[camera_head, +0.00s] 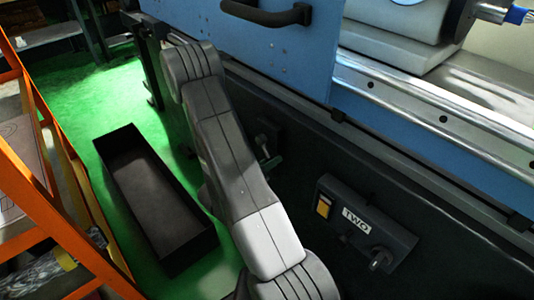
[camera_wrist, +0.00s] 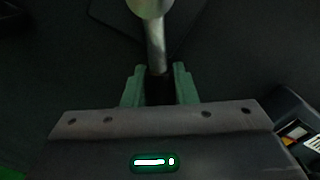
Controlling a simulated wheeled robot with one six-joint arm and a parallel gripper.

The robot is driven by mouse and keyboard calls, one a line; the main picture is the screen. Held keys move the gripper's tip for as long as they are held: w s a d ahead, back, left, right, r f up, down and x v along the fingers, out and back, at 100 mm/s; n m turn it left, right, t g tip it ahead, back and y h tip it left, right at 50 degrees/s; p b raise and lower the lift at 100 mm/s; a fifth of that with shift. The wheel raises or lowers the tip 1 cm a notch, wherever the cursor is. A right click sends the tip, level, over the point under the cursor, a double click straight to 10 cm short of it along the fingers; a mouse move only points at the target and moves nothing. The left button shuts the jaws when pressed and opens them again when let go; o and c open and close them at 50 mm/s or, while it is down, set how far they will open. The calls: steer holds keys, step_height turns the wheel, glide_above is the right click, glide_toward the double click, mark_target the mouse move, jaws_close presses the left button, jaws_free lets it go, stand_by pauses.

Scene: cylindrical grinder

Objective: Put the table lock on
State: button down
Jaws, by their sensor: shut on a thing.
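In the wrist view my gripper (camera_wrist: 159,70) has its two green fingers shut on a lever (camera_wrist: 156,40). The lever is a grey metal rod with a pale rounded knob at the top edge of the picture and a dark part between the fingers. I take it to be the table lock, but no label on it shows.
A dark box labelled TWO (camera_head: 365,222), with a yellow switch and a knob, sits on the machine front to the right. A blue door (camera_head: 275,50) is above. A black open bin (camera_head: 155,200) lies on the green floor, with an orange rack (camera_head: 40,190) at left.

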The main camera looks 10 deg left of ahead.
steer(key=shift+s+d+r+n+p, duration=0.25)
steer(key=shift+d+r+n+p, duration=0.1)
steer(key=shift+n+p, duration=0.45)
steer(key=shift+s+d+r+n+p, duration=0.25)
steer(key=shift+r+n+p, duration=0.1)
steer(key=shift+n+p, duration=0.4)
steer(key=c, duration=1.2)
jaws_free()
steer(key=shift+o, duration=0.2)
steer(key=p+v, duration=0.1)
steer(key=v, duration=1.2)
steer(key=shift+s+a, duration=0.25)
steer(key=shift+s, duration=0.05)
